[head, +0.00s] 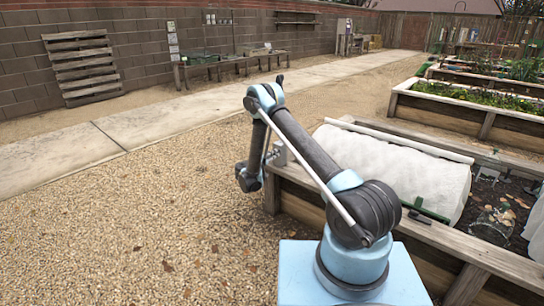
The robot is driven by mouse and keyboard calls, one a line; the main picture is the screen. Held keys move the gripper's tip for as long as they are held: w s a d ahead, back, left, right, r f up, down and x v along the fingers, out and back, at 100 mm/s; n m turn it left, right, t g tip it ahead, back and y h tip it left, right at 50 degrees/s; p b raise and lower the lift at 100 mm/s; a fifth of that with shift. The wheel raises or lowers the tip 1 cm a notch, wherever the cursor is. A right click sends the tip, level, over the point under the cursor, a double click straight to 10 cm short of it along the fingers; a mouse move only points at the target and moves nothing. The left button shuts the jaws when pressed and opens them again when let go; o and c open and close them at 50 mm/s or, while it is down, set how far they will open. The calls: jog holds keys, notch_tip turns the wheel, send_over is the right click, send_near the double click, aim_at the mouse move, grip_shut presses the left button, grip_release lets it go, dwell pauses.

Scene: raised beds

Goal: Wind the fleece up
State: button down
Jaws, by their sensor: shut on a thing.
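The white fleece (395,165) lies as a rounded tunnel over the near raised bed (455,250). A white tube (400,138) runs along its far upper side. My gripper (272,157) is at the bed's near left corner, small and partly hidden behind my arm. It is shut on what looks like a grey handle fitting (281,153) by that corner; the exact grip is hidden. A green bar (425,211) sits at the fleece's near right edge.
Dark soil (490,205) with leaves shows right of the fleece, with more white cloth (537,225) at the right edge. Another planted raised bed (470,112) stands behind. Open gravel (120,235) lies left, beside a concrete path (60,160).

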jog(key=shift+s+d+f+m, duration=0.2)
jog(key=shift+f+m, duration=0.25)
jog(key=shift+m, duration=0.55)
jog(key=c, duration=1.4)
grip_release()
jog(key=v, duration=1.2)
jog(key=shift+f, duration=0.15)
jog(key=shift+d, duration=0.1)
